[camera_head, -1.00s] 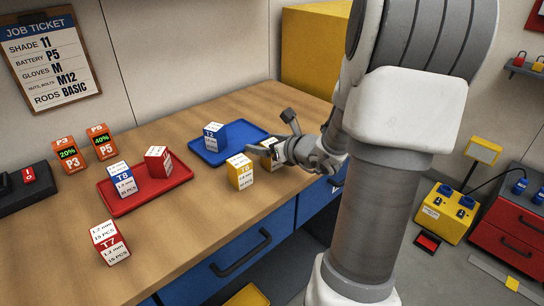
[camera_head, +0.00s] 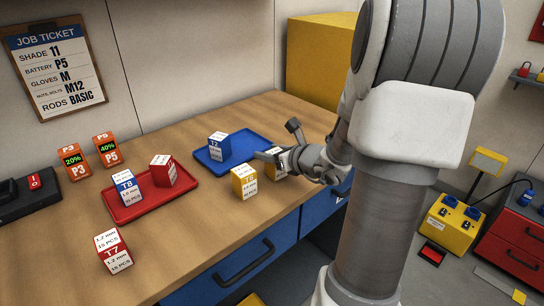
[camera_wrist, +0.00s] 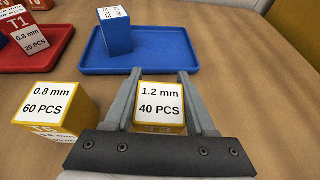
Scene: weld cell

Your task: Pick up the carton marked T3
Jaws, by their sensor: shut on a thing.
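A yellow carton with a white top reading 1.2 mm, 40 PCS (camera_wrist: 160,101) stands between the two fingers of my gripper (camera_wrist: 161,78) in the wrist view. Its front mark is mostly cut off and looks like T3. My gripper (camera_head: 273,157) is shut on it, one finger on each side. In the head view this carton (camera_head: 272,170) is partly hidden by my gripper, near the bench's front edge. It appears to be at bench level; a gap beneath it cannot be made out.
Another yellow carton (camera_head: 245,182), reading 0.8 mm, 60 PCS (camera_wrist: 51,105), stands close left. A blue tray (camera_head: 241,150) with a blue carton (camera_head: 219,147) lies behind. A red tray (camera_head: 118,205) holds a blue and a red carton. A red T7 carton (camera_head: 113,252) stands front left.

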